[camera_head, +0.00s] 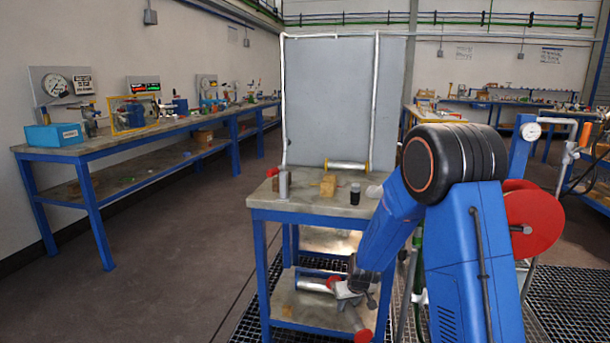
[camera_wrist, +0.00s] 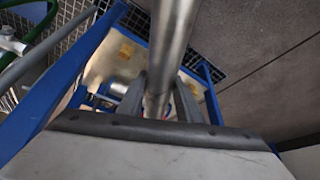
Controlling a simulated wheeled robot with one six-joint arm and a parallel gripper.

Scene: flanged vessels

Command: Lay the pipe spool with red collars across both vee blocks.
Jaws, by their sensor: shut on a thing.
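My gripper (camera_head: 349,296) is low at the front right of the central bench, beside its lower shelf. It is shut on the metal pipe spool (camera_head: 348,313), whose red collars show above and below the jaws; the spool is tilted. In the wrist view the grey pipe (camera_wrist: 176,35) runs between both fingers (camera_wrist: 158,100).
A pipe with yellow collars (camera_head: 347,166) lies at the back of the bench top (camera_head: 303,206). A grey cylinder (camera_head: 284,184) and a dark bottle (camera_head: 355,194) stand there too. A grey panel (camera_head: 330,100) rises behind. Open floor (camera_head: 180,270) lies to the left.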

